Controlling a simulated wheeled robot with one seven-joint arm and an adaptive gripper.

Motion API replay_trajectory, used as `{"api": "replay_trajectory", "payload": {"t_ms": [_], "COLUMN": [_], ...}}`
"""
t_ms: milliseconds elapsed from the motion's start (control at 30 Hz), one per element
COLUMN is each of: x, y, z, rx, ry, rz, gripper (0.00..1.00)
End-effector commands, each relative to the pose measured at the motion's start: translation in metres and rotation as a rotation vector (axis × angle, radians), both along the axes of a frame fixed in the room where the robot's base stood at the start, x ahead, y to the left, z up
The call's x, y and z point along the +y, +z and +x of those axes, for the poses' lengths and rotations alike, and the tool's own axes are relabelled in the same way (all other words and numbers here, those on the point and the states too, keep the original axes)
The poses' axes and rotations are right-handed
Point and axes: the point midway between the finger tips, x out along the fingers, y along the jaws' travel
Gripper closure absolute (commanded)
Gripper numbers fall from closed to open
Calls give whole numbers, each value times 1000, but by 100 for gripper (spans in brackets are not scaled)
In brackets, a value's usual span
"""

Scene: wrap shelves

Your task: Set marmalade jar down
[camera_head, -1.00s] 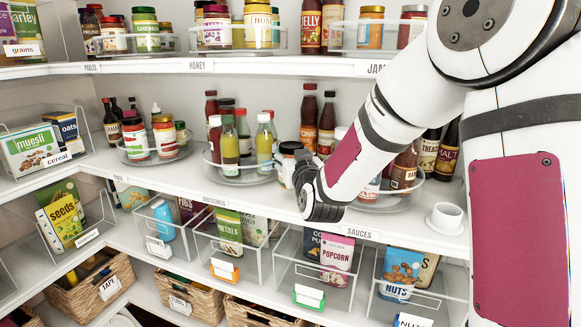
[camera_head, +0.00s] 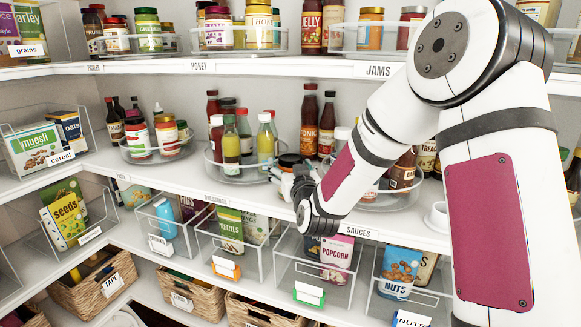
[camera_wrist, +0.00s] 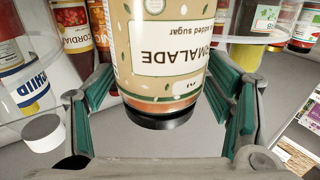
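The marmalade jar (camera_wrist: 165,60) has a cream label, orange contents and a dark lid, and appears upside down in the wrist view. The green-padded fingers of my gripper (camera_wrist: 165,95) are on either side of it and seem to be shut on it. In the head view the jar (camera_head: 289,161) is upright at the front of the middle shelf, close to the shelf surface. Whether its base touches the shelf is hidden. My gripper (camera_head: 296,176) reaches it from the front right and partly covers it.
A clear turntable with bottles (camera_head: 238,179) stands to the left. Another turntable (camera_head: 398,203), behind my arm, holds sauce bottles. Tall red bottles (camera_head: 308,120) stand behind.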

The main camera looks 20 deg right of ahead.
Motion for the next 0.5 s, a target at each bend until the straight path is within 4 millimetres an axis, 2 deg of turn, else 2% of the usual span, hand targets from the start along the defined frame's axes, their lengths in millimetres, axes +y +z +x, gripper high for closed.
{"api": "replay_trajectory", "payload": {"t_ms": [333,500], "x": [0,1], "y": [4,3], "z": [-1,-21], "rx": [-1,2], "ry": [0,1], "rz": [0,-2], "gripper": [24,24]}}
